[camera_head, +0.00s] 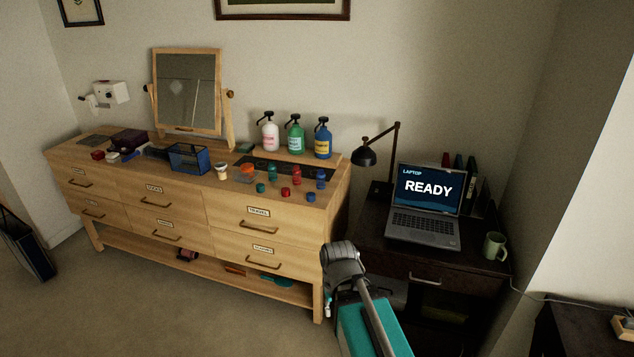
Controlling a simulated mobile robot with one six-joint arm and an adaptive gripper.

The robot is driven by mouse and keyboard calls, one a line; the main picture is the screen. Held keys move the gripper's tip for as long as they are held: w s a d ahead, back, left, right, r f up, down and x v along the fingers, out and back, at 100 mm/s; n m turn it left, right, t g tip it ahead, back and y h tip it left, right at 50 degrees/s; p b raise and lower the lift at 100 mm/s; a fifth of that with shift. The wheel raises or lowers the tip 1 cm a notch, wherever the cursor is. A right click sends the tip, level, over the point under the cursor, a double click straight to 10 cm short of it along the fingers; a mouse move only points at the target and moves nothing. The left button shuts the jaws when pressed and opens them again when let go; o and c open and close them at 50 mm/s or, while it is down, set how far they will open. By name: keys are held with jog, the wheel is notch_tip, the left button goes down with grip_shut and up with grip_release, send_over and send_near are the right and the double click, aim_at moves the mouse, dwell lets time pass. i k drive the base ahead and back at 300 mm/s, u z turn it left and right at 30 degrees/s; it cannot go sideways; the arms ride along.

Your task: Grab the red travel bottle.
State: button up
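A small red travel bottle (296,173) stands on the right part of the wooden dresser top (232,194). A green bottle (272,173) is to its left and a blue bottle (320,179) to its right. A red cap-like piece (285,192) lies in front of it, between a teal one (260,188) and a blue one (311,197). My arm rises from the bottom of the view, right of the dresser's front corner. My gripper (327,302) is small and dark at its end, apart from the bottle; its fingers cannot be made out.
Large white, green and blue pump bottles (295,137) stand behind the small ones. A tilting mirror (188,92) and blue mesh basket (189,158) are to the left. A dark desk with a laptop (425,207), lamp (364,155) and mug (494,246) stands at right.

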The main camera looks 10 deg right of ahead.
aim_at(296, 172)
jog(key=u, duration=0.3)
jog(key=i, duration=0.55)
jog(key=u, duration=0.5)
jog(key=i, duration=1.2)
jog(key=z, duration=0.7)
